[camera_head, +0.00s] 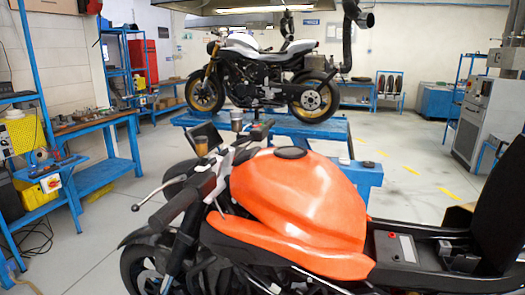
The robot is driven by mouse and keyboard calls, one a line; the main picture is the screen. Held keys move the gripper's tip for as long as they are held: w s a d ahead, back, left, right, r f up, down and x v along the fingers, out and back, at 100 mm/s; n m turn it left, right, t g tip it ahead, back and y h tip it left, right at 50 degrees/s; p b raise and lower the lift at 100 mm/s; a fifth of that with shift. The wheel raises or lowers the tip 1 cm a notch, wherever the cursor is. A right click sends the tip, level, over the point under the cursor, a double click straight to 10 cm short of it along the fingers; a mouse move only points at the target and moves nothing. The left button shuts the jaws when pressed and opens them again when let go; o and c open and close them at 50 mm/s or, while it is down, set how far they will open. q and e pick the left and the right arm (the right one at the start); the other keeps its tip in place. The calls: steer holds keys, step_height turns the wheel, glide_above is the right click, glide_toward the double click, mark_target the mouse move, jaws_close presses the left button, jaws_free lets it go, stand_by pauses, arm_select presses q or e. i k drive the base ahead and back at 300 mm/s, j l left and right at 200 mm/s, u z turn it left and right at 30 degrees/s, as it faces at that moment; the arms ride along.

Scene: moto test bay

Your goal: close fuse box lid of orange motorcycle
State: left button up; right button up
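The orange motorcycle (300,205) fills the front of the view, with its handlebar to the left and its orange tank in the middle. A tall black panel (502,190), which looks like the raised seat, stands upright at the right edge. Behind the tank is an open black bay (425,282). In it are a grey-topped box (395,248), probably the battery, and small black parts (460,256) that may be the fuse box. I cannot make out the lid or whether it is open. Neither of my grippers is in view.
A white and grey motorcycle (255,70) stands on a blue lift (330,131) behind. Blue workbenches (105,123) line the left wall. A grey machine cabinet (488,118) stands at the right. The floor (410,185) between the lift and cabinet is largely free.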

mark_target(465, 264)
steer(key=z, duration=1.35)
